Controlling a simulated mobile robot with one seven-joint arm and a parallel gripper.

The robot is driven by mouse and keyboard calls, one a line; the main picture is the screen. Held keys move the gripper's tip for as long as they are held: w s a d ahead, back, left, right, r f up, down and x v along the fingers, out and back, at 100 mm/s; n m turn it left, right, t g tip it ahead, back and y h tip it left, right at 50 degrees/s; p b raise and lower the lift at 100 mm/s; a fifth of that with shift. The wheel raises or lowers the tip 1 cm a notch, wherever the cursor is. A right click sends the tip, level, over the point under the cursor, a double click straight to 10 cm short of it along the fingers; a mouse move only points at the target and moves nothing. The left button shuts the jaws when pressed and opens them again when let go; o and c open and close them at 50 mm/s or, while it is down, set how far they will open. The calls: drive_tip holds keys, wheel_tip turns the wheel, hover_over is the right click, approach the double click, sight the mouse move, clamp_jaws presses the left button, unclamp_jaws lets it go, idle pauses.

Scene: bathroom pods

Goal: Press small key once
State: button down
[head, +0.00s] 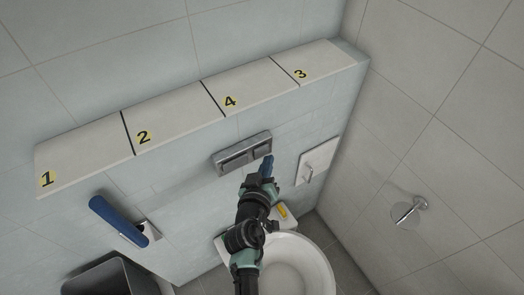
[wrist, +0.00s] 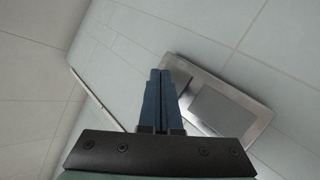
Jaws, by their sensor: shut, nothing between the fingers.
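A grey metal flush plate (head: 242,153) is on the wall above the toilet. It has a wider key (head: 234,158) on its left and a small key (head: 261,147) on its right. My gripper (head: 268,158) is shut and empty, its blue fingers pointing at the wall just below the plate's right end. In the wrist view the fingertips (wrist: 160,73) are together beside the near end of the plate (wrist: 250,115). The fingers hide part of that end, and the wider key (wrist: 217,107) shows clear to their right. I cannot tell whether the tips touch anything.
A ledge (head: 170,108) with panels numbered 1, 2, 4 and 3 runs above the plate. A white wall panel with a handle (head: 317,162) is to the right. The toilet (head: 300,262) is below, and a blue bar (head: 117,220) is at left.

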drive_tip(key=shift+w+a+b, duration=0.25)
drive_tip(key=shift+w+b, duration=0.1)
drive_tip(key=shift+b, duration=0.05)
drive_tip(key=shift+w+a+b, duration=0.3)
drive_tip(key=shift+w+b, duration=0.1)
drive_tip(key=shift+b, duration=0.05)
idle(0.7)
idle(0.4)
drive_tip(key=shift+s+d+p, duration=0.45)
drive_tip(key=shift+s+d, duration=0.1)
drive_tip(key=shift+s, duration=0.2)
drive_tip(key=shift+s+d+p, duration=0.7)
drive_tip(key=shift+s+d, duration=0.05)
drive_tip(key=shift+s, duration=0.3)
drive_tip(key=shift+s+d+p, duration=0.7)
drive_tip(key=shift+s+d, duration=0.05)
drive_tip(key=shift+s, duration=0.25)
